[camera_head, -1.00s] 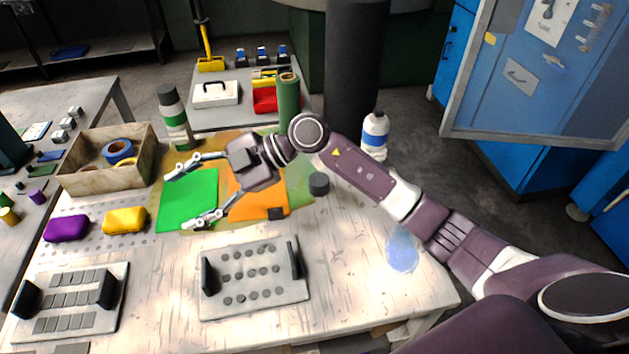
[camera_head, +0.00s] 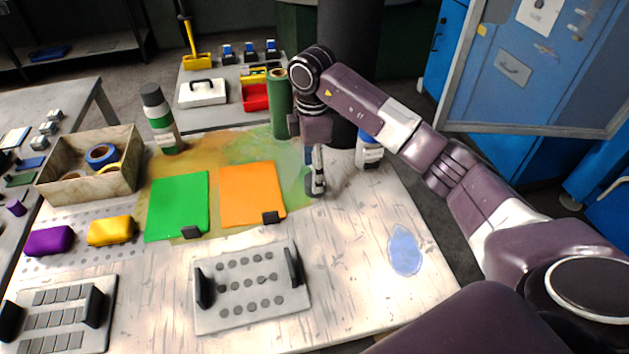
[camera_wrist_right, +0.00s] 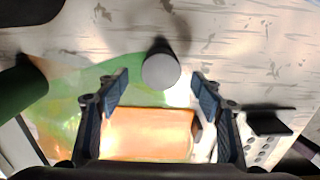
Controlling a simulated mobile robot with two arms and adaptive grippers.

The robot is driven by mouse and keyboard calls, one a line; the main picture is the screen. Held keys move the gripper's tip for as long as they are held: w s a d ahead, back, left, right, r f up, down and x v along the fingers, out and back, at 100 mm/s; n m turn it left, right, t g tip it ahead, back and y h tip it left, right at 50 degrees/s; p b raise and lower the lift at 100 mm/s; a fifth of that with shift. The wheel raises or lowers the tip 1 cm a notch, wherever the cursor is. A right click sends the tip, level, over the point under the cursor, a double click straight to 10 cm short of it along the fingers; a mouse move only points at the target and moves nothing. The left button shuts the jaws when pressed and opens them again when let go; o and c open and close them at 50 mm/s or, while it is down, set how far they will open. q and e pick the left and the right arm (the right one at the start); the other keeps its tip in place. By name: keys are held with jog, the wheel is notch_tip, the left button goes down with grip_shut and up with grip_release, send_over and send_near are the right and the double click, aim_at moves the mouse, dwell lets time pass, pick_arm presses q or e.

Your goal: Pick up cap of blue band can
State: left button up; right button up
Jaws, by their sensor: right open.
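A small grey round cap (camera_wrist_right: 161,70) stands on the table in the right wrist view, between and slightly beyond the open fingertips of my right gripper (camera_wrist_right: 160,86). In the head view my right gripper (camera_head: 315,182) points down over the spot of the cap, and its fingers mostly hide it. The fingers appear apart from the cap. My left gripper is not in view.
A can with a green band and dark cap (camera_head: 161,120) and a green cylinder (camera_head: 279,105) stand at the back. Green (camera_head: 178,203) and orange (camera_head: 250,192) sheets lie left of the gripper. The right table area is mostly clear.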

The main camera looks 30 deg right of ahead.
notch_tip(320, 180, down, 4)
jog(key=shift+s+d+p, duration=0.1)
jog(key=shift+d+p, duration=0.05)
jog(key=shift+p, duration=0.2)
jog(key=c, duration=0.9)
